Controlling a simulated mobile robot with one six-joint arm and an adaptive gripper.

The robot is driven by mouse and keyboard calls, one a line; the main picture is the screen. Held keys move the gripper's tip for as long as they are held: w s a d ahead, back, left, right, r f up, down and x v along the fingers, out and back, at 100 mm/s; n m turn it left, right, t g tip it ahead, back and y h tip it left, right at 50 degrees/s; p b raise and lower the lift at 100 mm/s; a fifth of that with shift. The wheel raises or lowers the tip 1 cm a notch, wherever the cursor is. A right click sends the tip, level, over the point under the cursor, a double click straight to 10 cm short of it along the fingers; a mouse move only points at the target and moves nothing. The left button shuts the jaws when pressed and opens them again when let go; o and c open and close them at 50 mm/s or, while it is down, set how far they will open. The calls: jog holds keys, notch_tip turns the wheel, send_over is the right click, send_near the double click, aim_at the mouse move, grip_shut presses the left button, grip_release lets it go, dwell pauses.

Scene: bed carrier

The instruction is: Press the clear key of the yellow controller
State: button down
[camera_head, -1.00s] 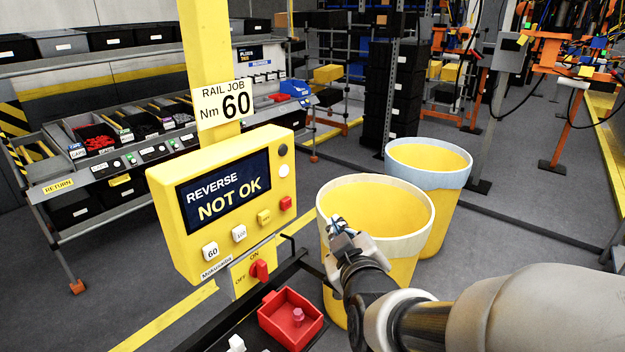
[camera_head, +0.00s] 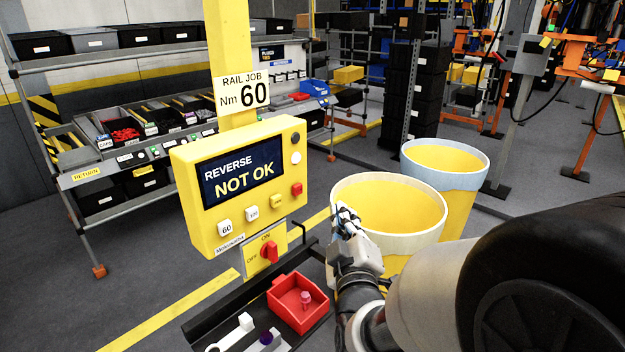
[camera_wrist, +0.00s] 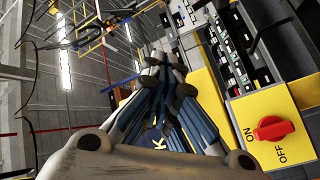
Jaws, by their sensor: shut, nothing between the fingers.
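The yellow controller (camera_head: 190,165) stands upright on a yellow post, its screen (camera_head: 242,172) reading "REVERSE NOT OK". Along its lower front are a white key marked 60 (camera_head: 225,228), a second white key (camera_head: 252,214), a yellow key (camera_head: 277,201) and a red key (camera_head: 297,188). I cannot read a clear label on any of them. My gripper (camera_head: 345,214) is shut and empty, to the right of the red key and apart from it in the picture. In the wrist view its fingers (camera_wrist: 165,80) are closed together and hide much of the controller.
Below the controller is a red ON/OFF switch (camera_head: 269,253), also in the wrist view (camera_wrist: 273,128). A red tray (camera_head: 283,312) sits under it. Two yellow bins with pale rims (camera_head: 425,242) (camera_head: 480,170) stand behind my arm. A parts rack (camera_head: 75,175) is at the left.

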aim_at(297, 189)
jog(key=w+a+p, duration=0.1)
jog(key=w+a, duration=0.4)
jog(key=a, duration=0.1)
jog(key=shift+a, duration=0.2)
jog(key=shift+w+a, duration=0.1)
jog(key=shift+a, duration=0.05)
dwell(1.3)
jog(key=shift+w+a, duration=0.15)
jog(key=shift+a, duration=0.1)
jog(key=shift+w+a, duration=0.3)
jog(key=shift+a, duration=0.05)
dwell(0.9)
jog(key=shift+d+b, duration=0.1)
jog(key=shift+b, duration=0.2)
jog(key=shift+s+d+b, duration=0.3)
jog(key=shift+s+d, duration=0.25)
jog(key=shift+d, duration=0.1)
